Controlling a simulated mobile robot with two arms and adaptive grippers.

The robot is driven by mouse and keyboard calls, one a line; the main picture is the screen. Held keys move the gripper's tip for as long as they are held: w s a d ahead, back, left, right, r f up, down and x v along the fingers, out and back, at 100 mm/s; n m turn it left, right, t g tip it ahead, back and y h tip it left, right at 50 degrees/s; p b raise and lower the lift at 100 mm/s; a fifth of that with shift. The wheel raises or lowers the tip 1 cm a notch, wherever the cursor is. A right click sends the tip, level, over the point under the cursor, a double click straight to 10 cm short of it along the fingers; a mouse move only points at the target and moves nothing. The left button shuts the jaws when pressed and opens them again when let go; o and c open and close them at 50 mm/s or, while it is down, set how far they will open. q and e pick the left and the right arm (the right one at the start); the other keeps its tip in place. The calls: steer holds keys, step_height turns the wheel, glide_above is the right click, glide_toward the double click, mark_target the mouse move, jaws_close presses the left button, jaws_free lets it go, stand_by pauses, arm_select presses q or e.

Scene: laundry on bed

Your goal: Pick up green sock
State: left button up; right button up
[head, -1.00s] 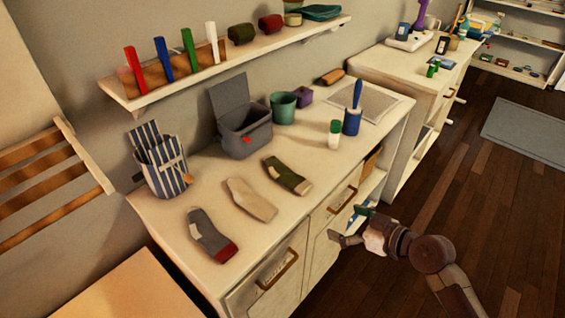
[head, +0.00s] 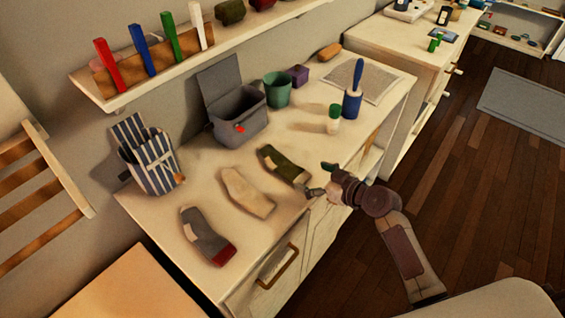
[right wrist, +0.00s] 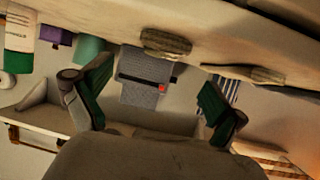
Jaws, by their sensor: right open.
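The green sock (head: 284,165), dark green with a pale patch, lies flat on the white dresser top (head: 225,265), near its front edge. My right gripper (head: 320,181) is open and empty at that front edge, just right of the sock and apart from it. In the right wrist view, which looks upside down, the sock (right wrist: 165,44) shows beyond and between the two spread fingers (right wrist: 155,82). My left gripper is not in view.
A beige sock (head: 247,192) and a grey sock with a red toe (head: 206,237) lie left of the green one. Behind stand a grey open-lidded box (head: 238,118), a green cup (head: 277,91) and a striped bag (head: 151,164). A white bottle with a green cap (head: 333,122) stands to the right.

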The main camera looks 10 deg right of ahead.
mark_target(298, 174)
steer(key=x, duration=0.2)
steer(key=p+x, duration=0.1)
steer(key=x, duration=0.2)
steer(key=shift+s+f, duration=0.2)
steer(key=shift+f, duration=0.15)
steer(key=c, duration=1)
